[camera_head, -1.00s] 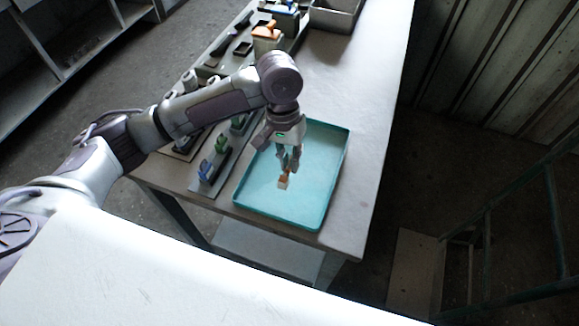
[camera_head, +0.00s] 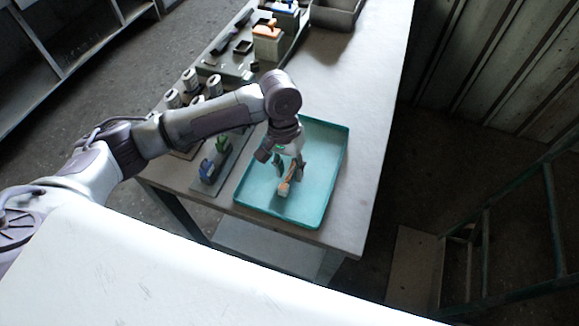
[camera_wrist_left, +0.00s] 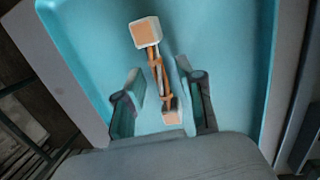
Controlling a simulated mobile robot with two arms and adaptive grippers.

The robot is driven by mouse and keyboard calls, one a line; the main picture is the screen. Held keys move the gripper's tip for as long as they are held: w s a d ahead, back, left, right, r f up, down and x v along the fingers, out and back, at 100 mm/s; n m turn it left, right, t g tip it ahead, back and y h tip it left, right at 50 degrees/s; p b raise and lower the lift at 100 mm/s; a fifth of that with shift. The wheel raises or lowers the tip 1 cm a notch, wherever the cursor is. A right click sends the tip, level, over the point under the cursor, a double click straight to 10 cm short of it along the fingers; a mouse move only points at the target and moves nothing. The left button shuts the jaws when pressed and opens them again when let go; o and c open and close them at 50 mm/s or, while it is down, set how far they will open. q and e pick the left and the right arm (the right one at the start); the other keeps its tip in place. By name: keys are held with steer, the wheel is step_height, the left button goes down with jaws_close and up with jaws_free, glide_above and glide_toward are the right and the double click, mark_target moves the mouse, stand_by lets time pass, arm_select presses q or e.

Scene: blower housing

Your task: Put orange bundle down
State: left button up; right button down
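The orange bundle (camera_head: 285,188) is a set of orange wires with a pale, orange-faced block at each end. It appears to lie on the floor of the turquoise tray (camera_head: 319,223). In the left wrist view the bundle (camera_wrist_left: 157,70) runs between the two fingers, with a gap on each side. My left gripper (camera_head: 288,172) is open over the bundle, pointing down into the tray; its spread fingers also show in the left wrist view (camera_wrist_left: 164,108). My right gripper is not in view.
Left of the tray is a board with blue and green parts (camera_head: 212,168). Beyond it are several pale spools (camera_head: 190,80) and an orange-topped block (camera_head: 267,42). A grey bin (camera_head: 336,14) stands at the far end. The table (camera_head: 365,90) right of the tray is clear.

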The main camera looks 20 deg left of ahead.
arm_select(q)
steer(key=shift+r, duration=0.1)
step_height(320, 180, up, 12)
steer(key=w+a+b, duration=0.1)
steer(key=shift+w+a, duration=0.2)
steer(key=shift+a, duration=0.1)
stand_by(0.6)
